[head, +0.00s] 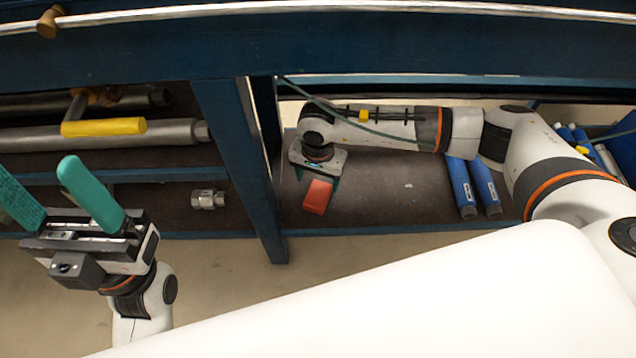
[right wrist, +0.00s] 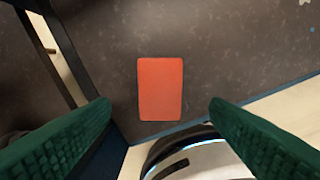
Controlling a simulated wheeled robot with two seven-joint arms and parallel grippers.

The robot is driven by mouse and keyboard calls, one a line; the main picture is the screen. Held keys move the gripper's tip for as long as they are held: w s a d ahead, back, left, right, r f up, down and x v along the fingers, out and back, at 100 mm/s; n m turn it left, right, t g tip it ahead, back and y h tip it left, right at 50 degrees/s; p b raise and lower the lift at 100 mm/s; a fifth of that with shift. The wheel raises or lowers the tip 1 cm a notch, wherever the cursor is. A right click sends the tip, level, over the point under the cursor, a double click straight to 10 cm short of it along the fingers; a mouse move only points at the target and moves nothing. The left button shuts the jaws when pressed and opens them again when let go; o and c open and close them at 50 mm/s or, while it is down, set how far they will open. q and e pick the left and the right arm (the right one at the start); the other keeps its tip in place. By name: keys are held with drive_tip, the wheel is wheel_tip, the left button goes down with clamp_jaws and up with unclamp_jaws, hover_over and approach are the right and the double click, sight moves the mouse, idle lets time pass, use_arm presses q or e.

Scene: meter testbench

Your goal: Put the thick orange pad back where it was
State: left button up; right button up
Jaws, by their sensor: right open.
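The thick orange pad (head: 316,198) lies flat on the dark lower shelf, close to its front edge and right of the blue upright. In the right wrist view the pad (right wrist: 160,88) shows whole, lying between and beyond the two green fingers. My right gripper (head: 317,178) is open and empty, reaching into the shelf over the pad's far end. Its fingers are apart from the pad in the right wrist view; the exact height above it is hard to tell. My left gripper (head: 45,182) is open and empty at the left, outside the shelf.
The blue upright (head: 243,160) stands left of the right gripper. Two blue cylinders (head: 473,187) lie on the shelf to the right. The left bay holds a metal fitting (head: 208,199) and a yellow-handled tool (head: 103,127). Bare shelf (head: 400,200) lies between pad and cylinders.

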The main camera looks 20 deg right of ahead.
sight(318, 194)
drive_tip(key=shift+r+p, duration=0.45)
drive_tip(key=shift+r, duration=1.55)
